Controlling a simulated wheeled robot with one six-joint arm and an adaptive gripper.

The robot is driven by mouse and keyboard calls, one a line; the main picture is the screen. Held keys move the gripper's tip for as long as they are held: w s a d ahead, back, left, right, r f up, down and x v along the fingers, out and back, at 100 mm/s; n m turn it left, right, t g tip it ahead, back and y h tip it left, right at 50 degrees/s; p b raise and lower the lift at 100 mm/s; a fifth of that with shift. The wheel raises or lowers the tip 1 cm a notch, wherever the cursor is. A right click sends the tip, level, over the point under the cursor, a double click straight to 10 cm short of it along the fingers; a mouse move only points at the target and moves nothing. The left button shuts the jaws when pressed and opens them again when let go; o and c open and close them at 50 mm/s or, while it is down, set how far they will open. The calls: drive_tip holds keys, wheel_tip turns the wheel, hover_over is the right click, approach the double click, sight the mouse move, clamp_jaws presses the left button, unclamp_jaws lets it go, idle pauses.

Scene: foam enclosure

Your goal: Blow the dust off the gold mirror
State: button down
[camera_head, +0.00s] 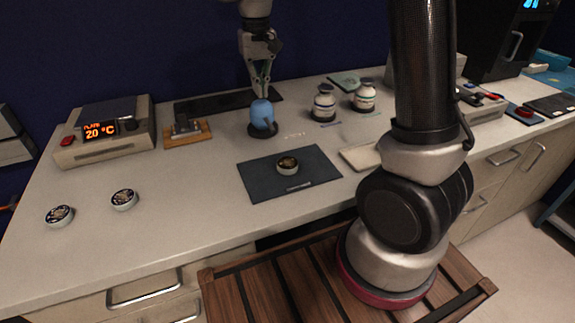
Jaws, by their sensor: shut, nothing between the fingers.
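A small round mount with a dark, gold-tinged face (288,162) sits on a dark mat (263,185) in the middle of the bench. I take it for the gold mirror; dust on it is too small to make out. A blue bulb blower (262,114) stands upright on a dark round base behind the mat. My gripper (263,96) points down right at the top of the blower, with its fingers shut and nothing held. I cannot tell whether the fingertips touch the blower.
Two similar round mounts (59,215) (124,199) lie at the left front. A hot plate reading 20 °C (103,135) stands at the back left. Two white jars (324,103) (364,97) stand right of the blower. A pale tray (362,157) lies right of the mat, partly behind my arm.

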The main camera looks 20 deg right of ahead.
sight(261, 101)
drive_tip(key=shift+f, duration=0.15)
drive_tip(key=shift+f, duration=1.7)
drive_tip(key=shift+r, duration=1.85)
wheel_tip(261, 101, up, 6)
